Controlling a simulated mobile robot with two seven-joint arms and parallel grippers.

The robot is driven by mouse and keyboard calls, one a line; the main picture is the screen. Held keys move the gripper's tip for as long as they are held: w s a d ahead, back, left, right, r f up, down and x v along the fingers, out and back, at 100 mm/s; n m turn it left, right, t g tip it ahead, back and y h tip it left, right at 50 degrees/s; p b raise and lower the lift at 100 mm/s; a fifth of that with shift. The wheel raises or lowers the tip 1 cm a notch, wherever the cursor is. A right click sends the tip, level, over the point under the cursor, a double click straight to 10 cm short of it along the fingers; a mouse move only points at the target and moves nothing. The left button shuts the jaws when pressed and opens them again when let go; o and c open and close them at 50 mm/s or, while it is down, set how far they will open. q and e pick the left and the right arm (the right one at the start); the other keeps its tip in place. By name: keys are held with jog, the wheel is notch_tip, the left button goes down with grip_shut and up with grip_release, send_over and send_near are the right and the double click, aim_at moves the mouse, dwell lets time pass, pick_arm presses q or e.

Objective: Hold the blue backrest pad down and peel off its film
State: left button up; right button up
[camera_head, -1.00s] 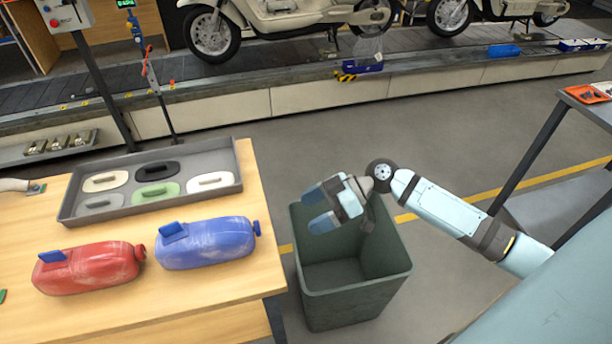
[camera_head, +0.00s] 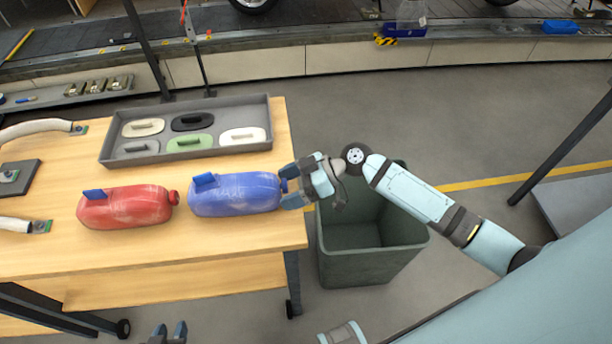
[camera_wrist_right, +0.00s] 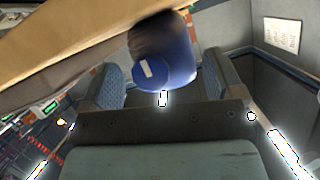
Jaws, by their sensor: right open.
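The blue backrest pad (camera_head: 236,198) lies on the wooden table, with pale scuff-like streaks on its surface, a blue tab (camera_head: 205,182) on top and a small blue end piece at its right end. Whether film covers it is hard to tell. My right gripper (camera_head: 289,186) is open at that right end, its fingers either side of the end piece. In the right wrist view the pad's blue end (camera_wrist_right: 165,50) shows between the spread fingers. My left gripper (camera_head: 169,334) is low at the bottom edge, below the table, fingers apart and empty.
A red pad (camera_head: 127,207) lies left of the blue one. Behind is a grey tray (camera_head: 262,109) with several handled pieces. A dark green bin (camera_head: 372,265) stands right of the table (camera_head: 245,240). The conveyor (camera_head: 480,45) runs along the back.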

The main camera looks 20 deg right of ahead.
jog(key=shift+a+f, duration=0.2)
jog(key=shift+a, duration=0.2)
jog(key=shift+c, duration=0.2)
